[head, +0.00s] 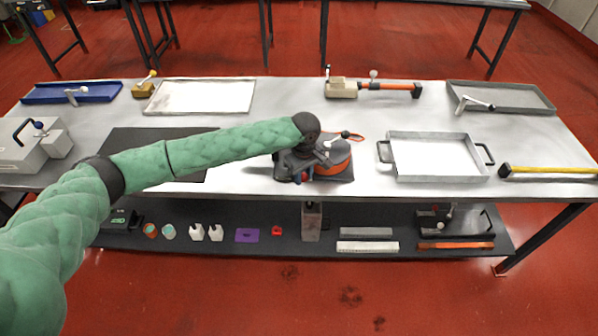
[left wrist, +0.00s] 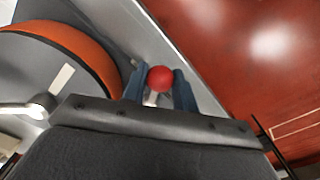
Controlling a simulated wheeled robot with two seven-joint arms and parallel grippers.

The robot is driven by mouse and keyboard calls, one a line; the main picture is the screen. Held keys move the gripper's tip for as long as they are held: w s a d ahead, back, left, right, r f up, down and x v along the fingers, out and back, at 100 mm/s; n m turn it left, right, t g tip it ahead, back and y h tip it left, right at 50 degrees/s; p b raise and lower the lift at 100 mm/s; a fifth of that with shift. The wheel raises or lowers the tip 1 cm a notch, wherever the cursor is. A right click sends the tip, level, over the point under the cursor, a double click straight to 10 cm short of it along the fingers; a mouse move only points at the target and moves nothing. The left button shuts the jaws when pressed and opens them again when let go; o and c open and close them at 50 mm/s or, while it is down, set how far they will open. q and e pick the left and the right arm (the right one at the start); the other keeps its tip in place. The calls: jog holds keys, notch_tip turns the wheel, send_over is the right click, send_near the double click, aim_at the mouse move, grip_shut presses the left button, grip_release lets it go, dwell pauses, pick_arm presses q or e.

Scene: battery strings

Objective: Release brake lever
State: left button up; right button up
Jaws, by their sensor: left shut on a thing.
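A grey and orange machine (head: 338,164) stands on a dark base plate near the front edge of the table, in the middle of the head view. My left gripper (head: 311,167) is over its left front side, pointing down. In the left wrist view the two blue fingers of the left gripper (left wrist: 159,92) are shut on a short lever with a red ball knob (left wrist: 160,78), which I take as the brake lever. The knob sticks out past the fingertips; part of the lever is hidden. A second lever with a black knob (head: 345,134) rises from the machine top. My right gripper is out of view.
A white-floored tray with handles (head: 436,178) stands right of the machine, and a yellow-handled hammer (head: 548,172) lies farther right. A black mat (head: 128,141) lies under my left forearm. A lower shelf (head: 270,249) holds several small items.

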pick_arm(q)
jog(key=shift+s+a+m+p, duration=0.3)
jog(key=shift+a+m+p, duration=0.4)
jog(key=shift+m, duration=0.5)
jog(key=shift+d, duration=0.1)
